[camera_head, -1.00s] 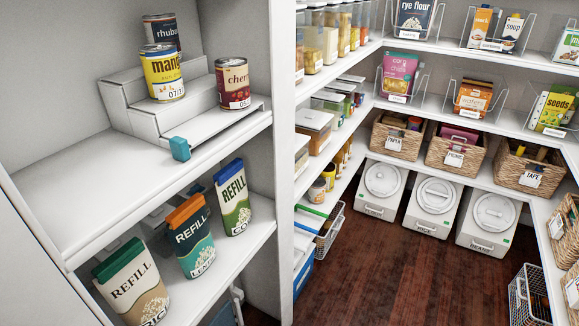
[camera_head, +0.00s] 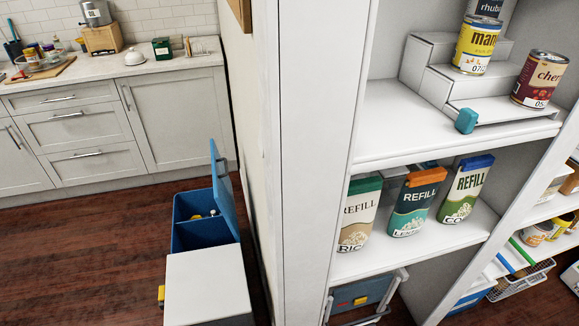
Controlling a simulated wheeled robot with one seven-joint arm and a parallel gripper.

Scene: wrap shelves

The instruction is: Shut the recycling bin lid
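The blue recycling bin (camera_head: 183,237) stands on the floor left of the tall white shelf's end panel. Its blue lid (camera_head: 224,191) is open, tilted up steeply on the bin's right side, near the wall. A few small items lie inside the bin, too small to tell exactly. My gripper is not in view.
A white-topped box (camera_head: 207,287) with a yellow tab stands right in front of the bin. The wall and shelf end panel (camera_head: 309,160) rise close on the bin's right. Kitchen cabinets (camera_head: 95,130) line the back. The wooden floor (camera_head: 80,270) left of the bin is clear.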

